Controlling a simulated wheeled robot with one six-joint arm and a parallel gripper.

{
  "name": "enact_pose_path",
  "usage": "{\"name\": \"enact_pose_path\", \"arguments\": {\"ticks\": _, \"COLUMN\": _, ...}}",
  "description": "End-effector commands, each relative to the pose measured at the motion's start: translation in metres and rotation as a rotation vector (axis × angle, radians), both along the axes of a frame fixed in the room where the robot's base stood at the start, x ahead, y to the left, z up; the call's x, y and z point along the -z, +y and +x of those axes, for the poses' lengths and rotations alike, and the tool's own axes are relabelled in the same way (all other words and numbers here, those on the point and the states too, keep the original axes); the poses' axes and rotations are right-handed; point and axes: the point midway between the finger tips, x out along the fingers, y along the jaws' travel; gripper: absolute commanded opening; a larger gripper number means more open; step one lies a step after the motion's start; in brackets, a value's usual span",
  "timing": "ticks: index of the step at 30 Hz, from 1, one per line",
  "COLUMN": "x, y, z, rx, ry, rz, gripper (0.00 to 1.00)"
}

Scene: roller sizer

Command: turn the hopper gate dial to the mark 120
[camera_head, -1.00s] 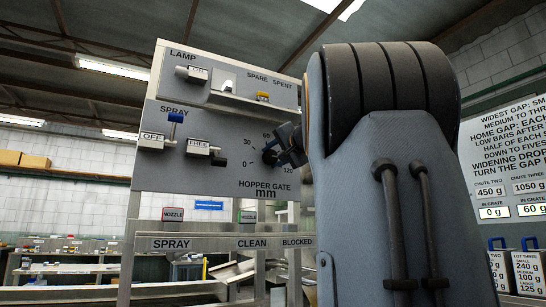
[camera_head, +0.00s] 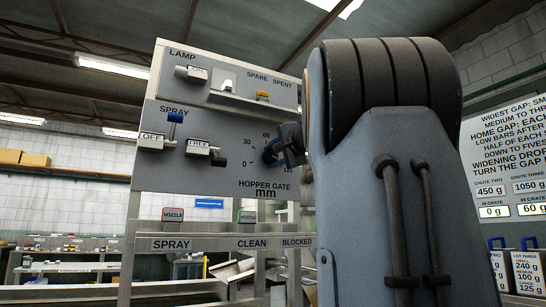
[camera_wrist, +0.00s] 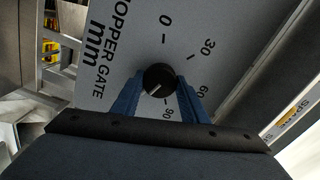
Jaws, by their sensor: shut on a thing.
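The hopper gate dial is a round black knob (camera_wrist: 159,78) on a grey panel (camera_head: 215,182). My gripper (camera_wrist: 160,80) has its two blue fingers on either side of the knob, shut on it. In the wrist view the knob's white pointer line slants to the lower left, past the 90 mark (camera_wrist: 167,113) on the side away from 60. The 0, 30 and 60 marks also show there. In the head view my gripper (camera_head: 284,152) is at the dial, partly behind my arm.
The same panel carries a lamp knob (camera_head: 191,73), a spray switch with a blue-tipped lever (camera_head: 171,130) and a knob labelled FREE (camera_head: 204,149). Nozzle blocks (camera_head: 172,214) stand on the rail below. A sign board (camera_head: 512,150) is at the right.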

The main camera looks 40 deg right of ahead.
Motion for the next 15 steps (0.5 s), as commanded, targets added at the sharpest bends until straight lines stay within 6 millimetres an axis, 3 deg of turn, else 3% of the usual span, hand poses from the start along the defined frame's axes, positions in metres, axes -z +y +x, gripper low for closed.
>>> {"name": "enact_pose_path", "arguments": {"ticks": 2, "x": 0.0002, "y": -0.0002, "z": -0.0002, "rx": 0.000, "ry": 0.000, "rz": 0.000, "gripper": 0.17}}
{"name": "enact_pose_path", "arguments": {"ticks": 3, "x": 0.0002, "y": -0.0002, "z": -0.0002, "rx": 0.000, "ry": 0.000, "rz": 0.000, "gripper": 0.41}}
{"name": "enact_pose_path", "arguments": {"ticks": 6, "x": 0.0002, "y": -0.0003, "z": -0.0001, "rx": 0.000, "ry": 0.000, "rz": -0.001, "gripper": 0.58}}
{"name": "enact_pose_path", "arguments": {"ticks": 15, "x": 0.0000, "y": 0.0000, "z": -0.0009, "rx": 0.001, "ry": 0.000, "rz": -0.001, "gripper": 0.59}}
